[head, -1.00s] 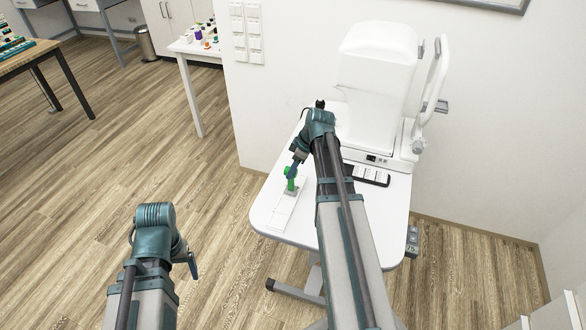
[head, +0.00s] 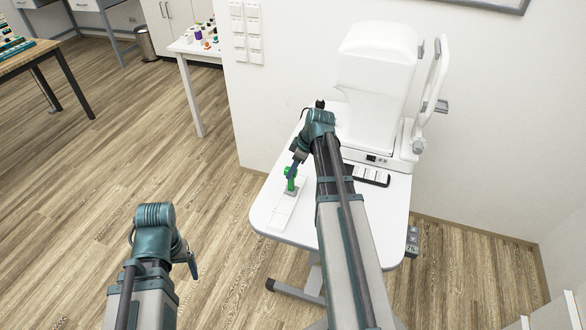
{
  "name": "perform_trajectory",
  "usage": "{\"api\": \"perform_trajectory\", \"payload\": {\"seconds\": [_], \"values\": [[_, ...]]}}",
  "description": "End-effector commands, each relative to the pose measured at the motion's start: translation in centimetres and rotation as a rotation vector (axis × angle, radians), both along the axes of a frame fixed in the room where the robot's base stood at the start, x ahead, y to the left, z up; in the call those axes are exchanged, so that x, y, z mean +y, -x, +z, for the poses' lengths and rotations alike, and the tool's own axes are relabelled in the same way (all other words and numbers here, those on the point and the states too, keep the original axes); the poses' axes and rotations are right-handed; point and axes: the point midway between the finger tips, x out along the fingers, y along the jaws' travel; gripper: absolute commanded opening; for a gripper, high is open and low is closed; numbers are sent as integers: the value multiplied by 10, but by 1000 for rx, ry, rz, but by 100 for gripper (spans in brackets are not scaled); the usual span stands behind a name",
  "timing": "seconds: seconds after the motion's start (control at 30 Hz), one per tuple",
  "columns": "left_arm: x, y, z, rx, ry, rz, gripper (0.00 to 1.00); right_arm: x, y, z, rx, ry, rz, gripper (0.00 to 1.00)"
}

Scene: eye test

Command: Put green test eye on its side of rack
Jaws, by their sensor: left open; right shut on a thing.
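The green test eye (head: 291,174) is at my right gripper (head: 292,168), over the far end of a narrow white rack (head: 281,212) on the white table (head: 262,209). My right gripper is shut on the green test eye. A grey part (head: 291,190) of the rack shows just below the eye. Whether the eye touches the rack is too small to tell. My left gripper (head: 192,264) is open and empty, over the floor left of the table.
A white eye-examination machine (head: 377,80) stands at the back of the table. A black-and-white strip (head: 367,174) lies in front of it. Another white table (head: 190,46) with small coloured items stands at the back left. A wooden table (head: 28,60) is at far left.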

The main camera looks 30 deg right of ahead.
Motion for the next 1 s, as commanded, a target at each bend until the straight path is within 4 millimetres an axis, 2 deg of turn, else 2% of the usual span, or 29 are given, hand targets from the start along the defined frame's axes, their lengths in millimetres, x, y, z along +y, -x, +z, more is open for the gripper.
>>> {"api": "perform_trajectory", "payload": {"seconds": [1.0], "values": [[0, 0, -12, 0, 0, 0, 86, 0, 0, -12, 0, 0, 0, 10]]}}
